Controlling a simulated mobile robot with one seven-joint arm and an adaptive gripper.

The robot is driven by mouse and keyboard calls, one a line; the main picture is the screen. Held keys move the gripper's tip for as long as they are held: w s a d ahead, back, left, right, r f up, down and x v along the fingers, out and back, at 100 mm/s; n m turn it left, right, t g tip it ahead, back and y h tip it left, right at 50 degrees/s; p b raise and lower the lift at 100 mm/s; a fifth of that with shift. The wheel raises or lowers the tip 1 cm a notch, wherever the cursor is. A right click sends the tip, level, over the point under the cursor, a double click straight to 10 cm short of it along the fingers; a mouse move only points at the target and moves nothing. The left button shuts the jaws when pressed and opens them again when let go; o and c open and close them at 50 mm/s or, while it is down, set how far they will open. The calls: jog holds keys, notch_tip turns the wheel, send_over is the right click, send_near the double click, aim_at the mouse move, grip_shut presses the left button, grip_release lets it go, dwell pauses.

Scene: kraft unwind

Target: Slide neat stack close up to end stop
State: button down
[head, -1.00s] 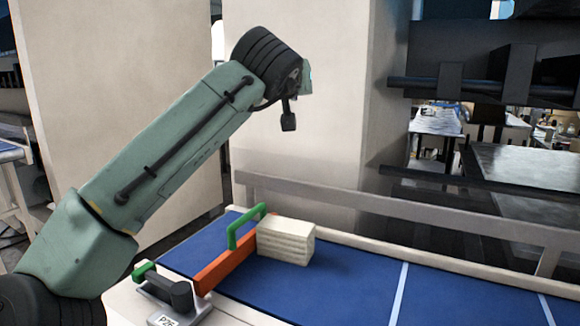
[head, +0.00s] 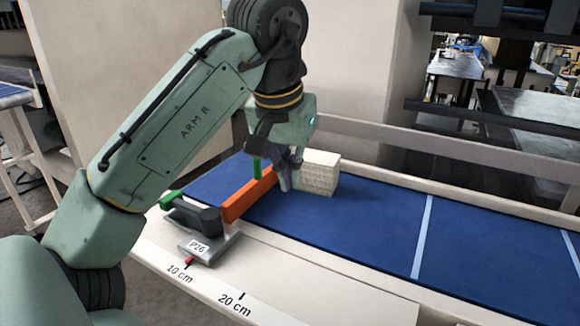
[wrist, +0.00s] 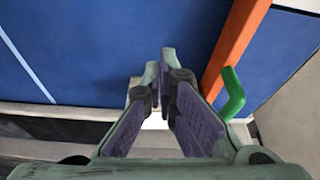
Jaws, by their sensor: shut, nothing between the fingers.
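The stack (head: 320,172), a neat block of thin pale layers, lies on the blue belt near the far rail in the head view. An orange bar (head: 248,193) with a green handle (head: 257,168) crosses the belt to its left. My gripper (head: 285,184) is shut and empty, pointing down between the bar and the stack; its fingers hide part of both. In the wrist view, my fingertips (wrist: 160,62) are beside the orange bar (wrist: 234,45), and only pale bits of the stack (wrist: 152,122) show behind the fingers. I cannot tell whether the fingers touch the stack.
A grey clamp (head: 208,238) labelled P26 sits on the near edge, beside a scale marked 10 cm and 20 cm. The blue belt (head: 375,220) is clear to the right, with pale cross lines. A far rail (head: 440,150) runs behind it.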

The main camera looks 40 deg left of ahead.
aim_at(308, 181)
jog(key=b+x, duration=0.3)
jog(key=x, duration=0.1)
jog(key=shift+f, duration=0.3)
jog(key=shift+w+a+r, duration=0.2)
jog(key=shift+w+r, duration=0.05)
jog(key=shift+w, duration=0.35)
jog(key=shift+w+a+r, duration=0.2)
jog(key=shift+w+r, duration=0.05)
jog(key=shift+w, duration=0.4)
jog(key=shift+w+a, duration=0.25)
jog(key=shift+w, duration=0.35)
jog(key=shift+p, duration=0.3)
jog(key=shift+w+r+p, duration=0.15)
jog(key=shift+w+p, duration=0.1)
jog(key=shift+p, duration=0.05)
jog(key=shift+w+a+f, duration=0.15)
jog(key=shift+w, duration=0.25)
jog(key=shift+w+a+f, duration=0.15)
jog(key=shift+w+a, duration=0.05)
jog(key=shift+w, duration=0.2)
jog(key=shift+s+r, duration=0.15)
jog(key=shift+s, duration=0.05)
